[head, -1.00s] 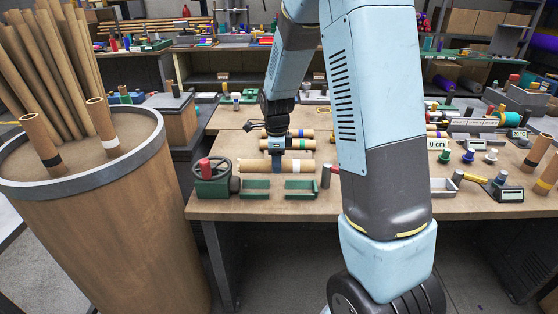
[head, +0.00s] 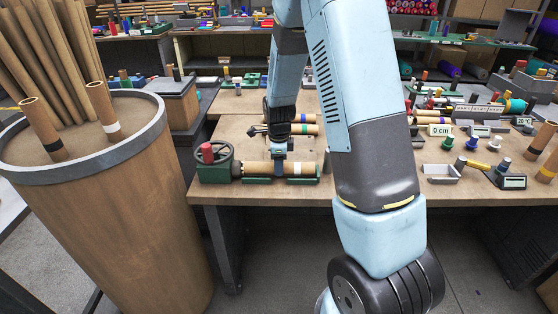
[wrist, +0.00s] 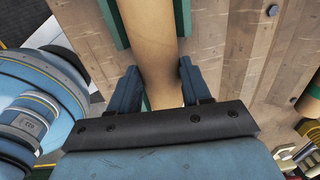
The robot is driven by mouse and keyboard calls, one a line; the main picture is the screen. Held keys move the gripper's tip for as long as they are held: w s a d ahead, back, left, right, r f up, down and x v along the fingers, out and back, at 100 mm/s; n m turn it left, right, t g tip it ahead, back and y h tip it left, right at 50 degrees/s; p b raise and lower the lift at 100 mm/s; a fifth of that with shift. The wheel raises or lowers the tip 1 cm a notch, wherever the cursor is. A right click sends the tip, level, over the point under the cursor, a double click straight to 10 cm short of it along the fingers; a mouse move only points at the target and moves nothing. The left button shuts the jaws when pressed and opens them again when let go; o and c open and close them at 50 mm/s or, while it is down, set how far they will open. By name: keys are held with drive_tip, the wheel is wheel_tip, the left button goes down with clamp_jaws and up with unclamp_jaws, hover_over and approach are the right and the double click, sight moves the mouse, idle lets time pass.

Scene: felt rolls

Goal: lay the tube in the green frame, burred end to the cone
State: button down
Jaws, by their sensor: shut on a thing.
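A tan cardboard tube (head: 258,168) with a white band near its right end lies left to right at the bench's front. My gripper (head: 279,158) is shut on its middle from above; the wrist view shows the tube (wrist: 155,50) between both fingers (wrist: 160,88). The green frame (head: 310,181) is directly beneath the tube, mostly hidden; its green edges flank the tube in the wrist view (wrist: 185,18). I cannot tell whether the tube rests on it. A green handwheel device (head: 214,168) with a red knob stands at the tube's left end. Neither the cone nor a burr is discernible.
More banded tubes (head: 304,130) lie behind my gripper. A small grey tray (head: 440,173), knobs and a 0 cm display (head: 440,130) stand to the right. A large drum (head: 95,200) holding tall tubes stands left of the bench.

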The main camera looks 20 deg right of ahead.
drive_tip(key=shift+f, duration=0.6)
idle(0.8)
drive_tip(key=shift+c, duration=2.1)
unclamp_jaws()
wheel_tip(320, 180, up, 14)
drive_tip(key=shift+s+a+f, duration=0.15)
drive_tip(key=shift+s, duration=0.2)
